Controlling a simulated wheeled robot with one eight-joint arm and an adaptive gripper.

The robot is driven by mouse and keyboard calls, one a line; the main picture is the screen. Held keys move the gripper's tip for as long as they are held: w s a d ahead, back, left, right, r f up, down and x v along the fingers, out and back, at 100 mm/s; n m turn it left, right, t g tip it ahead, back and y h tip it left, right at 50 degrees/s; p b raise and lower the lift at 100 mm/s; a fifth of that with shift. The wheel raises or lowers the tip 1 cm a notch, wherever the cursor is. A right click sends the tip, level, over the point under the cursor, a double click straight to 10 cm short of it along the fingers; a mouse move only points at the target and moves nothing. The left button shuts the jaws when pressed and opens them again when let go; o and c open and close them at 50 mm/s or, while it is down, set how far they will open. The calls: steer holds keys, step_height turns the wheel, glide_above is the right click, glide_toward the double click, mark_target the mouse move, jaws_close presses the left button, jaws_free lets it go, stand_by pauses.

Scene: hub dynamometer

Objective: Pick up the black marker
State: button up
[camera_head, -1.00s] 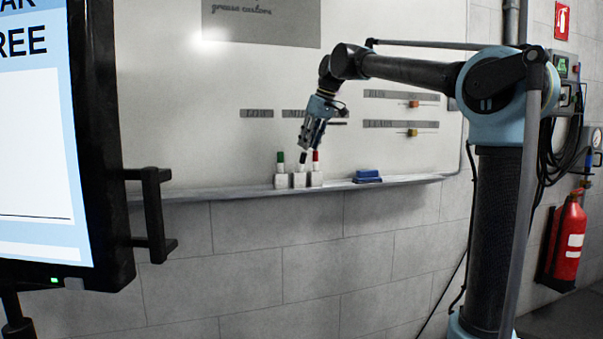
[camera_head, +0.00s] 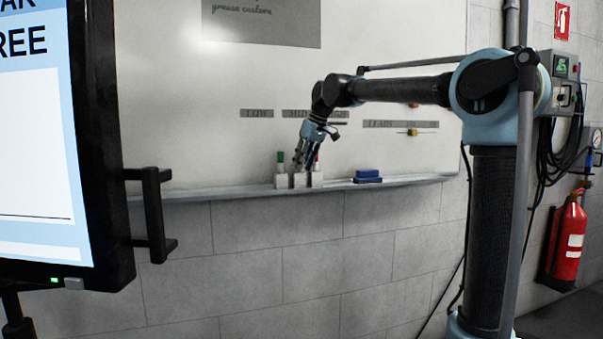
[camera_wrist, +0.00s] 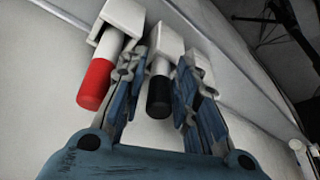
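The black marker (camera_wrist: 159,93) stands cap outward in a white holder block (camera_wrist: 168,38) in the wrist view. In the head view my gripper hides it. My gripper (camera_head: 300,170) points down at the whiteboard ledge, over the middle holder; it also shows in the wrist view (camera_wrist: 162,76). Its fingers are apart, one on each side of the black marker, with narrow gaps visible. The red marker (camera_wrist: 97,83) is in its own holder, close outside the left finger in the wrist view. The green marker (camera_head: 281,160) stands left of my gripper in the head view.
The ledge (camera_head: 230,192) runs along the bottom of the whiteboard (camera_head: 180,110). A blue eraser (camera_head: 368,176) lies on it to the right of the holders. A large black-framed screen (camera_head: 100,140) stands at the left, and a fire extinguisher (camera_head: 567,240) hangs at the right.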

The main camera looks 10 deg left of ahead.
jaws_close()
steer(key=shift+r, duration=0.1)
